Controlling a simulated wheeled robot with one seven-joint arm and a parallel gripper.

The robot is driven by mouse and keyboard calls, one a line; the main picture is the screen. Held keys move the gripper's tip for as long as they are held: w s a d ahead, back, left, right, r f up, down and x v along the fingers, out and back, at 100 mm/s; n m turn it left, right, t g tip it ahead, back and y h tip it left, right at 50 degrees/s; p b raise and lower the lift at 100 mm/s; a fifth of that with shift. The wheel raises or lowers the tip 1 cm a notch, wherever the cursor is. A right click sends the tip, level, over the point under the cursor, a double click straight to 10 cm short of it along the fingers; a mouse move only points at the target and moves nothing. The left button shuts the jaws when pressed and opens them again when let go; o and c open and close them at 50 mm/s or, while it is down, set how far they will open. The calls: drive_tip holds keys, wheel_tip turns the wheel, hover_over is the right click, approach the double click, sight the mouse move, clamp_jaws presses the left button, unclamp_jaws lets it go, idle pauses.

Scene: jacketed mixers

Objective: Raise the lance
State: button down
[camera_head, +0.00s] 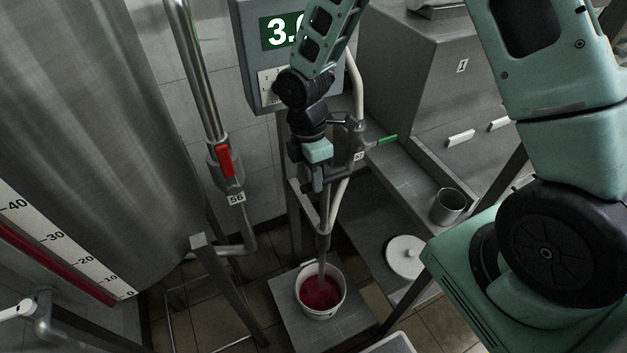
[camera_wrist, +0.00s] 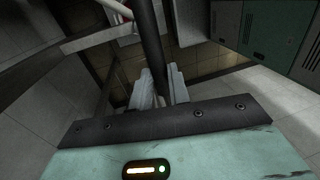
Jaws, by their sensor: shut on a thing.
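The lance (camera_head: 324,220) is a grey tube that hangs steeply, its lower end inside a white bucket (camera_head: 341,303) of red liquid. My gripper (camera_head: 316,178) is at the upper part of the lance, at a dark bar there. In the wrist view the pale fingers of my gripper (camera_wrist: 160,88) are shut on this dark bar (camera_wrist: 151,45), which I take to be the lance's handle. The exact grip is partly hidden by my wrist in the head view.
The bucket stands on a grey platform (camera_head: 285,298). A display box (camera_head: 250,60) reading "3." and a partly hidden digit is behind my arm. A red-handled valve (camera_head: 224,160) is on the left pipe. A metal cup (camera_head: 448,205) and white lid (camera_head: 405,256) are at right.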

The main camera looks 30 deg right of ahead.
wheel_tip(320, 180, up, 5)
drive_tip(key=shift+w+f+p, duration=0.1)
drive_tip(key=shift+p, duration=1)
drive_tip(key=c, duration=1.3)
unclamp_jaws()
drive_tip(key=w+r+b, duration=0.1)
drive_tip(key=r, duration=0.4)
drive_tip(key=w+r, duration=0.1)
drive_tip(key=r, duration=0.5)
drive_tip(key=w+r+b, duration=0.1)
drive_tip(key=r, duration=0.5)
drive_tip(key=shift+w+b, duration=0.1)
drive_tip(key=shift+b, duration=0.25)
